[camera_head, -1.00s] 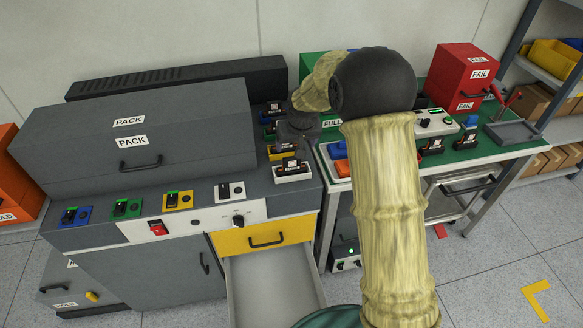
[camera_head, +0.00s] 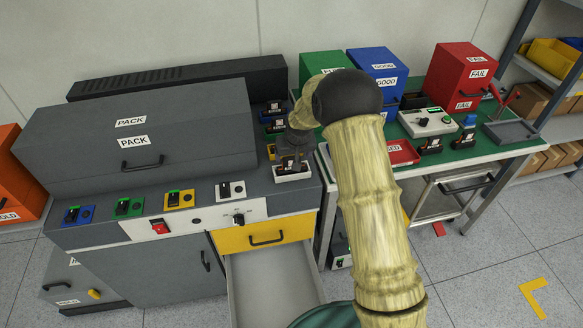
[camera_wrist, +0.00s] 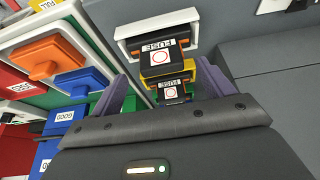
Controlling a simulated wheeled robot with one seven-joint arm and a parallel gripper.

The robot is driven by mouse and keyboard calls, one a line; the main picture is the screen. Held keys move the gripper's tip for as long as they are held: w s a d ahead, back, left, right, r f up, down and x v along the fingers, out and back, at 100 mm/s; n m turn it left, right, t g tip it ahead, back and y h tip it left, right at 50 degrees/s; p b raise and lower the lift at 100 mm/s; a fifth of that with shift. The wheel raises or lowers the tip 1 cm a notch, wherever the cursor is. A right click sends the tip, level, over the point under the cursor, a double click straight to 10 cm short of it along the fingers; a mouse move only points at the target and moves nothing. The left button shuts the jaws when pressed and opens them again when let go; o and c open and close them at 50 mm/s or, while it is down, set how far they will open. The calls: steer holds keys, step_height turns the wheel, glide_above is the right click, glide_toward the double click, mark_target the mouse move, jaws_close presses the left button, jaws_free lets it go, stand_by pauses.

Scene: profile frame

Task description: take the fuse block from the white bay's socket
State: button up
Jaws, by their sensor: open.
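The white bay (camera_head: 291,177) sits at the right front of the grey bench, and a dark fuse block (camera_head: 290,164) stands upright in its socket. In the wrist view this fuse block (camera_wrist: 160,52) is black and orange with a white FUSE label, and the white bay (camera_wrist: 195,19) frames it. My gripper (camera_head: 292,152) is just above the white bay, partly hiding the block's top. In the wrist view my gripper (camera_wrist: 163,85) is open, its purple fingers either side of the row of blocks. I cannot tell whether they touch the block.
A yellow bay (camera_wrist: 155,80) with another fuse block lies right behind the white one, with more bays beyond. The PACK box (camera_head: 130,135) stands left. The open drawer (camera_head: 270,285) juts out below. The green table (camera_head: 475,150) at right holds bins and a control box.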

mark_target(292, 157)
steer(key=shift+p+x, duration=0.6)
steer(key=shift+x, duration=1.75)
steer(key=shift+w+a+r, duration=0.1)
steer(key=c, duration=1.1)
steer(key=shift+r, duration=0.15)
step_height(292, 157, up, 10)
steer(key=shift+f+b, duration=0.1)
steer(key=shift+b, duration=0.8)
